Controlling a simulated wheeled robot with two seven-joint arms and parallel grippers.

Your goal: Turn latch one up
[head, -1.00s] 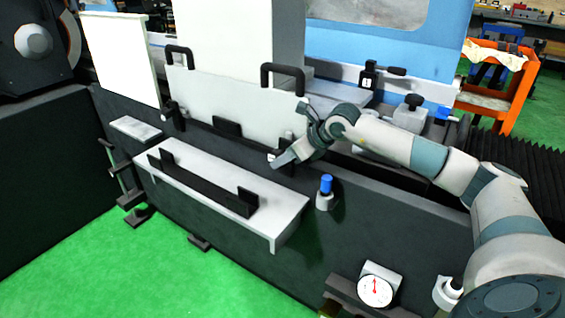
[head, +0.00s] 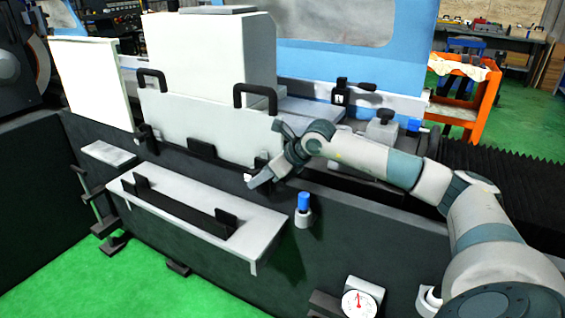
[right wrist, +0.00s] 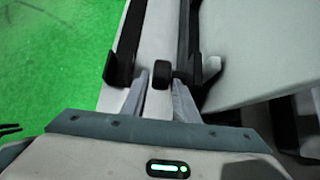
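A light grey panel (head: 190,118) with two black loop handles stands on the front of the machine. A small dark latch (head: 262,165) sits at its lower right corner, partly hidden by my right gripper (head: 267,156). A similar dark latch (head: 147,136) is at the panel's lower left corner. My right gripper is open at the right latch. My left gripper is not in view.
A grey shelf (head: 262,238) with a black bar juts out below the panel. A blue-topped knob (head: 304,203) and a dial gauge (head: 359,303) sit on the dark machine front. An orange cart (head: 470,95) stands at the back right. Green floor is clear at the lower left.

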